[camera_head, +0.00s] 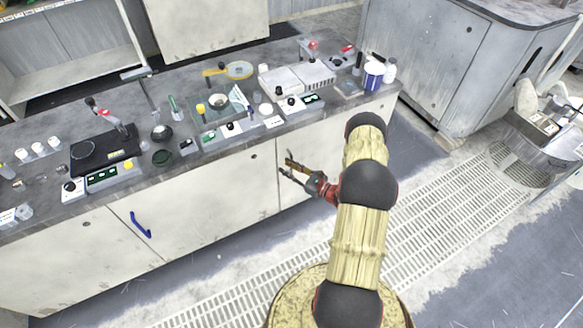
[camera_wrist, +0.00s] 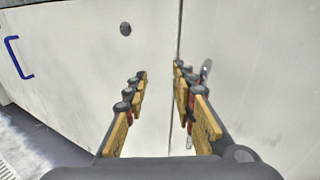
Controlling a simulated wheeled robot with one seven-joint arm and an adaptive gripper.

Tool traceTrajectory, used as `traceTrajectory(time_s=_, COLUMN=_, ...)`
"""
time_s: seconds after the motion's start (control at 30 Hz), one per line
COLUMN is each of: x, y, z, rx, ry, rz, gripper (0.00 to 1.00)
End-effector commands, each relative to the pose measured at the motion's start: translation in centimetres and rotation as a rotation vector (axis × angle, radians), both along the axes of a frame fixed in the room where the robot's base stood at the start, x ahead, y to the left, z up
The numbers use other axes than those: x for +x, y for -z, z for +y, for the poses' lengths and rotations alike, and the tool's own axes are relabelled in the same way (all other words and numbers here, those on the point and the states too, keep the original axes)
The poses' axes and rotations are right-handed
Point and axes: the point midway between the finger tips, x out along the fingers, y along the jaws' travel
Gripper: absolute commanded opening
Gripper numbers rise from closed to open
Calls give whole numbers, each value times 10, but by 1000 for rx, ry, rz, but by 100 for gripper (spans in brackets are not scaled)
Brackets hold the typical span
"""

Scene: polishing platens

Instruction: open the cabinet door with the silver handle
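The silver handle (camera_wrist: 206,70) shows in the wrist view as a slim upright bar on the right-hand cabinet door (camera_wrist: 260,60), just right of the door seam. The right finger of my gripper (camera_wrist: 160,72) covers its middle; only its upper and lower ends show. My gripper is open, with its fingers apart and no object between them. The seam lies near the right fingertip. I cannot tell whether the finger touches the handle. In the head view my gripper (camera_head: 285,167) is in front of the cabinet near the seam, and the handle cannot be made out. The door looks shut.
A neighbouring door (camera_head: 215,195) is on the left. A blue handle (camera_head: 141,225) is farther left. The worktop (camera_head: 185,85) above holds polishing equipment, cups and control boxes. A grey cabinet (camera_head: 440,60) stands at the right. The grated floor (camera_head: 430,220) before the cabinets is clear.

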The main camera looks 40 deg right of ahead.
Motion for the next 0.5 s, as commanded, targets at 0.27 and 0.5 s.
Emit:
traceTrajectory(time_s=0.27, x=-38, y=59, z=-46, rx=67, ry=236, rz=-22, gripper=26)
traceTrajectory(time_s=0.5, x=-17, y=63, z=-49, rx=68, ry=250, rz=-25, gripper=26)
